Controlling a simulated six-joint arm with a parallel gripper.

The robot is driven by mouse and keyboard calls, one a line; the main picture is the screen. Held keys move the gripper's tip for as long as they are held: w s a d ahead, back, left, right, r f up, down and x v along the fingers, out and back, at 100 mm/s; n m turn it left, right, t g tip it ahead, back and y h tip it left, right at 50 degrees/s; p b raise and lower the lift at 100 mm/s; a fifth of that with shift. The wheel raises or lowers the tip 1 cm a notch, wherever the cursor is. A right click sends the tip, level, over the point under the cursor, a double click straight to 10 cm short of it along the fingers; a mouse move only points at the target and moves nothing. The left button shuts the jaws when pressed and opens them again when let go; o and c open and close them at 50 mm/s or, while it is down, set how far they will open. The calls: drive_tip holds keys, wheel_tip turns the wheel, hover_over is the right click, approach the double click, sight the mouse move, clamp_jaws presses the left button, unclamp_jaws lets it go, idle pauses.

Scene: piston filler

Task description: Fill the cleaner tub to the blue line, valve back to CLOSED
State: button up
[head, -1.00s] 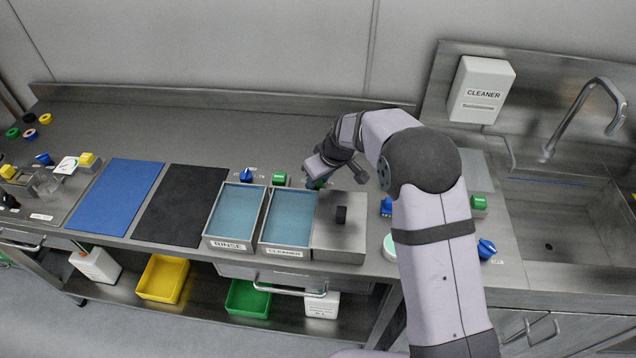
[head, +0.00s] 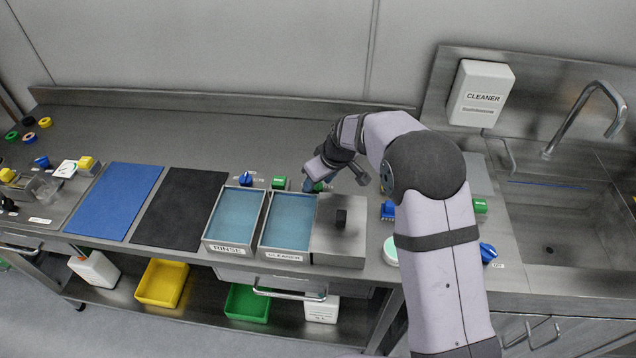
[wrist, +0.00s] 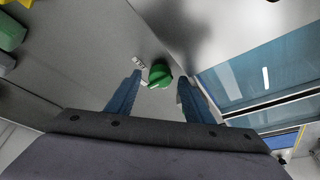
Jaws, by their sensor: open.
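The cleaner tub (head: 290,222), labelled CLEANER on its front, holds blue liquid. I cannot make out a blue line in it. A green valve knob (wrist: 160,74) with a small label beside it shows in the wrist view; the label is too small to read. My gripper (wrist: 159,86) is open, with one blue finger on each side of the knob. I cannot tell whether the fingers touch it. In the head view my gripper (head: 318,183) is just behind the cleaner tub's back right corner, and it mostly hides the knob.
The rinse tub (head: 234,218) stands left of the cleaner tub. A lidded metal box (head: 339,240) with a black handle is at its right. A blue knob (head: 246,178) and a green block (head: 279,182) sit behind the tubs. The sink (head: 560,225) is far right.

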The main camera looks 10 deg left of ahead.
drive_tip(key=b+v, duration=0.1)
drive_tip(key=v, duration=0.5)
drive_tip(key=shift+r+b, duration=0.3)
drive_tip(key=shift+s+d, duration=0.1)
drive_tip(key=shift+m+h, duration=0.4)
drive_tip(key=shift+m, duration=0.1)
drive_tip(key=s+d, duration=0.1)
drive_tip(key=d, duration=0.1)
drive_tip(key=s+d+p, duration=0.1)
drive_tip(key=d, duration=0.2)
drive_tip(key=s+d+p, duration=0.1)
drive_tip(key=d, duration=0.1)
drive_tip(key=shift+s+d+r, duration=0.2)
drive_tip(key=shift+s+r, duration=0.15)
drive_tip(key=s+d+m, duration=0.1)
drive_tip(key=s+d, duration=0.2)
drive_tip(key=s, duration=0.1)
drive_tip(key=s+d+f+m+g+h, duration=0.1)
drive_tip(key=s+d, duration=0.2)
drive_tip(key=s, duration=0.2)
drive_tip(key=s+d+m, duration=0.2)
drive_tip(key=s+d, duration=0.2)
drive_tip(key=shift+s+f, duration=0.15)
drive_tip(key=shift+s, duration=0.15)
drive_tip(key=s+d+f+m+g+h, duration=0.1)
drive_tip(key=s+d+f+m+g, duration=0.1)
drive_tip(key=s, duration=0.9)
drive_tip(key=shift+s+d+m+b, duration=0.3)
drive_tip(key=shift+s+d+m, duration=0.1)
drive_tip(key=shift+d+m, duration=0.55)
